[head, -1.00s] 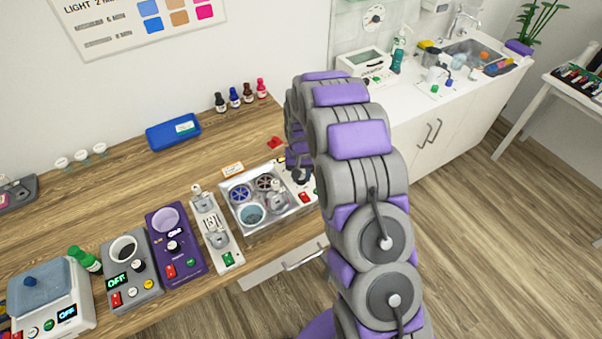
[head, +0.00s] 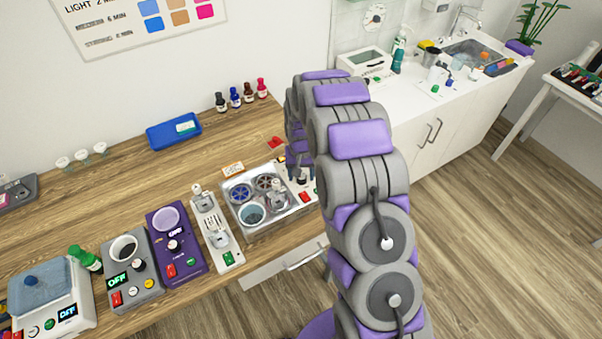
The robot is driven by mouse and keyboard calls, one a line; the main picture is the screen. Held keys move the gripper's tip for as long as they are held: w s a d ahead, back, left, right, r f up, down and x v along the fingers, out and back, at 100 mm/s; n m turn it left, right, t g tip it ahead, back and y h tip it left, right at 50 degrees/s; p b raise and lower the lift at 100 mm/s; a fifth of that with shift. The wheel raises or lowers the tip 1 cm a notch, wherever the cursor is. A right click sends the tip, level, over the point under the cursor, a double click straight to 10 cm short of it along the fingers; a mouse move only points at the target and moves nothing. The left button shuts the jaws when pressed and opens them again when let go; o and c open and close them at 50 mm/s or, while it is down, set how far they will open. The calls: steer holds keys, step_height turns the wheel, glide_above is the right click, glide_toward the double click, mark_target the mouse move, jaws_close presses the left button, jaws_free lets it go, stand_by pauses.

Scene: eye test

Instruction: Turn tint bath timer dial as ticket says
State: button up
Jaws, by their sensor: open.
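The tint bath (head: 283,222) is a metal tray on the wooden bench with several round wells, one holding blue liquid. Its control strip (head: 317,190) runs along the right side with a red button (head: 305,197). A dark timer dial (head: 301,181) sits on that strip, mostly hidden by my gripper. My gripper (head: 300,174) is open, pointing down at the dial, its fingers close above or around it; I cannot tell whether they touch. A wall chart (head: 130,22) lists light, medium and strong times.
A blue tray (head: 173,131) and several small bottles (head: 248,94) stand behind.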

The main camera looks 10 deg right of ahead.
step_height(320, 180, up, 17)
steer(key=shift+p, duration=0.45)
stand_by(0.4)
steer(key=s+r+n+g+b, duration=0.1)
steer(key=s+r+b, duration=0.15)
steer(key=s, duration=0.85)
steer(key=s+r+b, duration=0.1)
steer(key=s+r, duration=0.2)
steer(key=s, duration=0.9)
steer(key=s+f+n+b, duration=0.1)
steer(key=s+f+b, duration=0.1)
steer(key=s, duration=1.7)
steer(key=shift+f+g, duration=0.4)
steer(key=shift+f, duration=0.2)
